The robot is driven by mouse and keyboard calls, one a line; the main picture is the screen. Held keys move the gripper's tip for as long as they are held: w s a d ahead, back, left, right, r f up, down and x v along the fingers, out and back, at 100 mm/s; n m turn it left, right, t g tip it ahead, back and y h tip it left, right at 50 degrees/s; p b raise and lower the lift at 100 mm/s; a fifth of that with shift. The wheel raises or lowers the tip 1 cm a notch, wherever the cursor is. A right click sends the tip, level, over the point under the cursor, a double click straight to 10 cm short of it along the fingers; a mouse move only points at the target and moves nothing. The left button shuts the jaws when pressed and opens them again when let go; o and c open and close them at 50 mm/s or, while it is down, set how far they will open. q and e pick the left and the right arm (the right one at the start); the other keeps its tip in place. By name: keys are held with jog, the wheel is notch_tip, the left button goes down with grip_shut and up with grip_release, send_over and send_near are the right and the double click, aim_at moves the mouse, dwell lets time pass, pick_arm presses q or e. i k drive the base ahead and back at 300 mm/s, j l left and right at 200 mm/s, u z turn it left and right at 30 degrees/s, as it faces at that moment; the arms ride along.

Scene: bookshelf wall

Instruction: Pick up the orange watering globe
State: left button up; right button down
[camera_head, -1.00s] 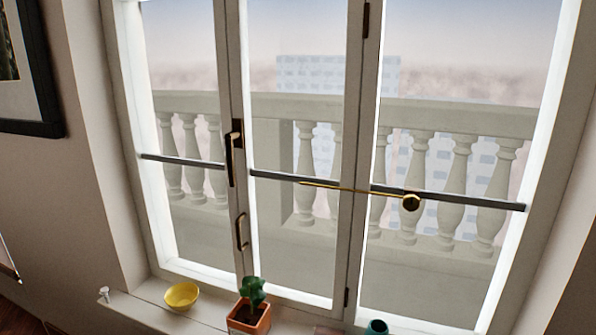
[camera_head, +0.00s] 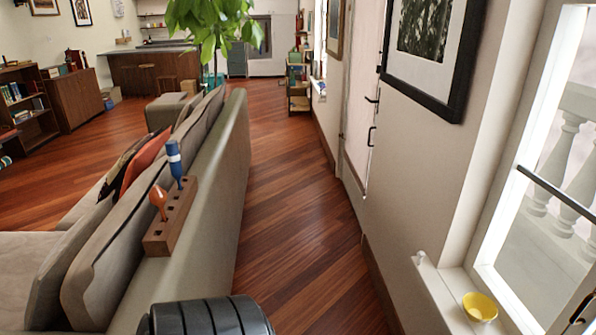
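The orange watering globe (camera_head: 158,197) stands in a wooden block with holes (camera_head: 172,220), its rounded end up and its lower part hidden in the block. The block rests along the top of the sofa back, left of the middle of the head view. A blue and white piece (camera_head: 175,162) stands in the same block just behind the orange globe. Neither of my grippers is in view.
The grey sofa (camera_head: 225,190) runs away from me at the left. A clear wooden floor aisle (camera_head: 290,220) lies between it and the right wall. A yellow bowl (camera_head: 480,306) sits on the windowsill. A leafy plant (camera_head: 205,25) rises behind the sofa.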

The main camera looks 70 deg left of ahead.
aim_at(158, 196)
jog(key=u, duration=3)
jog(key=j+u, duration=0.25)
jog(key=i+j+u, duration=0.2)
jog(key=j, duration=0.25)
